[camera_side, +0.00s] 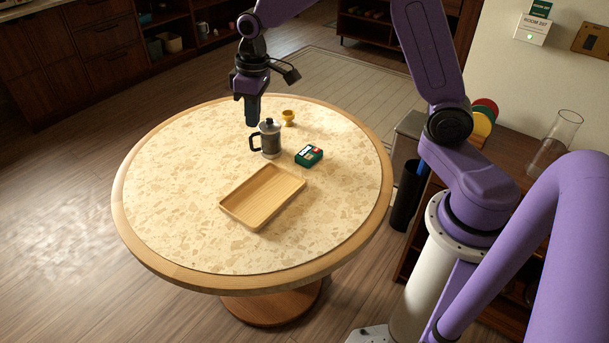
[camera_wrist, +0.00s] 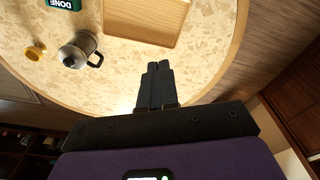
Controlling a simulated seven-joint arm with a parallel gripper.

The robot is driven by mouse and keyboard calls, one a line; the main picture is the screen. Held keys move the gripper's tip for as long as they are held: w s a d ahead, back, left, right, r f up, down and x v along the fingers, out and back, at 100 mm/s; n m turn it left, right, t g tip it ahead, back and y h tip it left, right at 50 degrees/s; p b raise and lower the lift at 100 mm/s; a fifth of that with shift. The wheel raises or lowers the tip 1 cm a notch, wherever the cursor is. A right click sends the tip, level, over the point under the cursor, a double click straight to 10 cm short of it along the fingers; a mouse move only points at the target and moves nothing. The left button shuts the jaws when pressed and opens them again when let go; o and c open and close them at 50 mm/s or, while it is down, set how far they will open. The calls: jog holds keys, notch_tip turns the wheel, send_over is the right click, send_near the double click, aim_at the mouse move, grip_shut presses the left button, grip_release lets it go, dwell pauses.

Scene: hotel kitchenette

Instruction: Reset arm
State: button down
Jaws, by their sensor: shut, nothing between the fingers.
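My gripper (camera_side: 252,122) is shut and empty. It hangs above the far part of the round table, close to the steel pot with the dark handle (camera_side: 271,142) in the side view. In the wrist view my gripper's fingers (camera_wrist: 156,68) are pressed together with bare tabletop beyond them, and the pot (camera_wrist: 76,52) lies apart to their left. The round table (camera_side: 160,215) has a speckled top and a wooden rim.
On the table are a wooden tray (camera_side: 238,213), a green box (camera_side: 309,155) and a small yellow cup (camera_side: 288,117). The wrist view also shows the tray (camera_wrist: 150,36) and box (camera_wrist: 62,4). The table's left side is clear. A dark cabinet with a glass cylinder (camera_side: 556,135) stands at right.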

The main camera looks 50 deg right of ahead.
jog(key=s+a+r+n, duration=0.2)
jog(key=s, duration=0.7)
jog(key=s+a+r+n, duration=0.1)
jog(key=s+a+n, duration=0.1)
jog(key=s, duration=0.7)
jog(key=s+d+n, duration=0.3)
jog(key=s+d, duration=0.1)
jog(key=s, duration=1)
jog(key=shift+f+n+g, duration=0.3)
jog(key=shift+f+g, duration=0.1)
